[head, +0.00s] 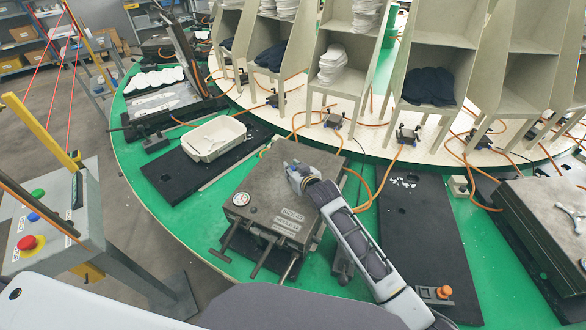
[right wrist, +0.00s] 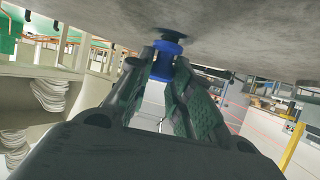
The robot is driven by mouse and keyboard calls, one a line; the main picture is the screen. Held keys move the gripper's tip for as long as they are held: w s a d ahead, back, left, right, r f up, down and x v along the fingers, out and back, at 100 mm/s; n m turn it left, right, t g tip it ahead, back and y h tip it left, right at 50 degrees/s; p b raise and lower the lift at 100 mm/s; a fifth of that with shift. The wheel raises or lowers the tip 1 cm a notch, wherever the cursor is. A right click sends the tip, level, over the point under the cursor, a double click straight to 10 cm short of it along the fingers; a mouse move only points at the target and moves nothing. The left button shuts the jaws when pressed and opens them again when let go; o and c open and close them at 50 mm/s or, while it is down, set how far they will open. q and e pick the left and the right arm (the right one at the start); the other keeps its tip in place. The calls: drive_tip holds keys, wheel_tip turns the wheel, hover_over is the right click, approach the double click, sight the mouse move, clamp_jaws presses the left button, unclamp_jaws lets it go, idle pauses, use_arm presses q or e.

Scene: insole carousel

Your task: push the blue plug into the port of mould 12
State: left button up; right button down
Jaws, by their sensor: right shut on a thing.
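The mould (head: 262,200) is a closed brown-grey block with a round gauge and labels on its front; the small lettering is hard to read. My right gripper (head: 296,174) is over its top face, with the arm coming from the lower right. In the right wrist view my right gripper (right wrist: 163,70) is shut on the blue plug (right wrist: 165,60). The plug points at a dark round port (right wrist: 173,36) on the grey mould face. Plug and port look in line and very close; I cannot tell how deep the plug sits. My left gripper is out of view.
A cream tray (head: 213,139) stands on a black plate left of the mould. Orange hoses (head: 362,190) run behind it. A black plate (head: 428,235) lies to the right. A control box (head: 45,220) with coloured buttons stands at the left. Shelf racks (head: 437,55) stand behind.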

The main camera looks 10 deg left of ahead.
drive_tip(key=shift+f, duration=0.3)
drive_tip(key=c, duration=1.2)
unclamp_jaws()
drive_tip(key=shift+v, duration=6)
drive_tip(key=shift+s+f, duration=0.1)
